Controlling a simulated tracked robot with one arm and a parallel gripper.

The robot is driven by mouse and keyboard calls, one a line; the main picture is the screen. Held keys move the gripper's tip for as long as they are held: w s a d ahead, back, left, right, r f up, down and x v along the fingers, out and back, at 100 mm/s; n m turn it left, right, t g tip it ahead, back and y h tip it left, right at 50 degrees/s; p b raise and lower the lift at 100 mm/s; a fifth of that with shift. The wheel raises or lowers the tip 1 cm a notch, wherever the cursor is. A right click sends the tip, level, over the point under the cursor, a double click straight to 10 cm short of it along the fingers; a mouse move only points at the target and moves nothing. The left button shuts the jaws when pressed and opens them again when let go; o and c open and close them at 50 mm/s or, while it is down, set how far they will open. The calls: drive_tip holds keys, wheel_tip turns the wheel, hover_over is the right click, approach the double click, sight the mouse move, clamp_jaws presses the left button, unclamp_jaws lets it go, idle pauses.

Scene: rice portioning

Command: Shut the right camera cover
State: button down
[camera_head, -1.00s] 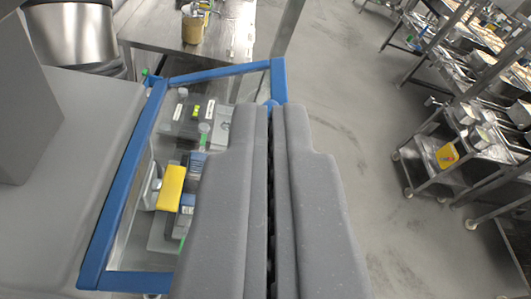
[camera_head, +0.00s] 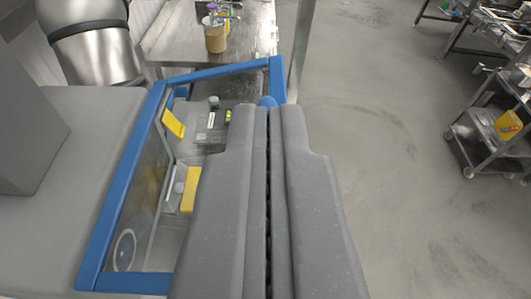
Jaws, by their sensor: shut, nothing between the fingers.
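My gripper (camera_head: 269,106) is shut and empty, its two grey fingers pressed together and pointing up the picture. A blue frame (camera_head: 120,185) stands left of and behind the fingers, and its far right corner is close to the fingertips. Inside the frame show a dark box (camera_head: 210,128) with a yellow-green label, an upper yellow piece (camera_head: 173,124) and a lower yellow piece (camera_head: 190,189). I cannot tell which part is the right camera cover; the fingers hide the frame's right side.
A steel bench (camera_head: 180,45) with a brown tub (camera_head: 215,39) stands beyond the frame. A steel cylinder (camera_head: 95,50) is at the upper left. A trolley (camera_head: 487,135) with a yellow container (camera_head: 508,125) is at the right. The floor (camera_head: 390,130) between is clear.

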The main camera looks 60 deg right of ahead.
drive_tip(key=shift+s+d+f+m+b, duration=0.2)
drive_tip(key=shift+f+m+b, duration=0.1)
drive_tip(key=shift+f+b, duration=0.1)
drive_tip(key=shift+r, duration=0.25)
drive_tip(key=shift+r+p, duration=0.5)
drive_tip(key=shift+p, duration=0.15)
wheel_tip(320, 180, up, 3)
drive_tip(key=p, duration=0.2)
drive_tip(key=shift+w+f+p, duration=0.15)
drive_tip(key=shift+p, duration=0.15)
drive_tip(key=s+a+r+n+p, duration=0.3)
drive_tip(key=a+r, duration=0.2)
drive_tip(key=a, duration=0.5)
drive_tip(key=shift+g+h, duration=0.3)
drive_tip(key=shift+w+d+f, duration=0.8)
drive_tip(key=shift+d+f, duration=0.25)
drive_tip(key=shift+d, duration=0.35)
drive_tip(key=shift+w+d+f, duration=0.8)
drive_tip(key=shift+d+f, duration=0.3)
drive_tip(key=shift+d, duration=0.25)
drive_tip(key=shift+w+d+f, duration=0.8)
drive_tip(key=shift+d+f, duration=0.25)
drive_tip(key=shift+d, duration=0.35)
